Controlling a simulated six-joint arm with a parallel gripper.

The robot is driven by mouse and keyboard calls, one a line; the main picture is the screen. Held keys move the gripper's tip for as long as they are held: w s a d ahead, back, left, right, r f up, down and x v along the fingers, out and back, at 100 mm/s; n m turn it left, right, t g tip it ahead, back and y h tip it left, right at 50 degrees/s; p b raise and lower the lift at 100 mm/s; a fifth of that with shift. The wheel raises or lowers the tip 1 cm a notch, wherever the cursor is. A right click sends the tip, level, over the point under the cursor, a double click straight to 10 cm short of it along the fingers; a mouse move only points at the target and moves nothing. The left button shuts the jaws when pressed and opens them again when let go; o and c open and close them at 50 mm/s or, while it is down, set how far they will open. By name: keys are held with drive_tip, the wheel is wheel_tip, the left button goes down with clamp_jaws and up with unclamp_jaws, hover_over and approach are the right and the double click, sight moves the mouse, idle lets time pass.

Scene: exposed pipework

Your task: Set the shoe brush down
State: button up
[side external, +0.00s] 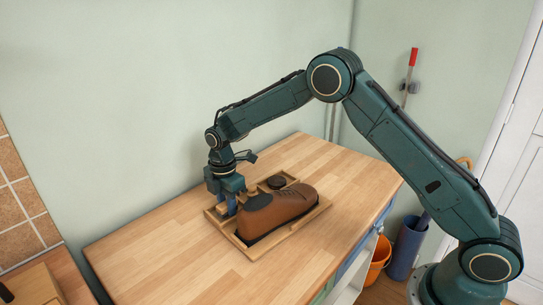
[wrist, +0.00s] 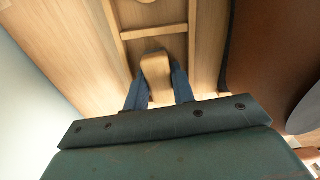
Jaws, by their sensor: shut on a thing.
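My gripper (wrist: 158,92) is shut on the shoe brush (wrist: 156,68), a light wooden block between its two blue fingers in the wrist view. In the side view my gripper (side external: 228,205) points down at the left end of the wooden tray (side external: 256,248). The brush is mostly hidden there by the fingers. In the wrist view the brush is close to a wooden divider of the tray; I cannot tell whether it touches the tray floor.
A dark round tin (side external: 277,182) sits in the tray's back part, behind the shoe. The wooden worktop (side external: 150,240) is clear to the left and in front of the tray. A wall stands close behind. An orange bucket (side external: 376,262) is on the floor at the right.

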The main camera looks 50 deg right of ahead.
drive_tip(key=o, duration=0.7)
drive_tip(key=shift+f, duration=0.1)
drive_tip(key=shift+c, duration=0.2)
wheel_tip(320, 180, up, 12)
drive_tip(key=shift+r, duration=0.2)
idle(0.4)
